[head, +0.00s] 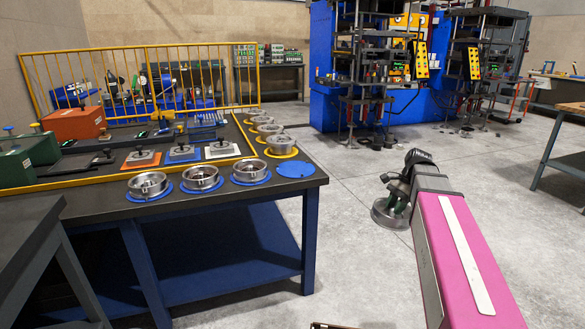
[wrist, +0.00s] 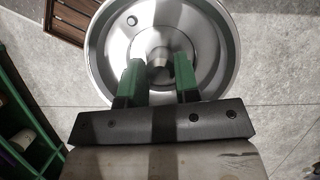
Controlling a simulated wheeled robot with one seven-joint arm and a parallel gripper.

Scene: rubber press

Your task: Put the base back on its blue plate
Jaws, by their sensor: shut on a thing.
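The base is a round silver metal dish with a raised rim and a central post. It hangs from my gripper over the floor, right of the table, in the head view (head: 386,216). In the wrist view the base (wrist: 112,45) fills the upper middle. My gripper (wrist: 158,75) has green fingers on either side of the central post and is shut on the base; exact finger contact is hard to see. The gripper also shows in the head view (head: 397,203). An empty blue plate (head: 295,170) lies at the table's right front corner, left of my gripper.
Silver bases on blue plates stand along the table's front edge, the nearest base (head: 250,171) just left of the empty plate. Another base (head: 281,145) sits on a yellow plate behind. A yellow railing (head: 140,85) runs behind the table (head: 312,182). Floor between table and gripper is clear.

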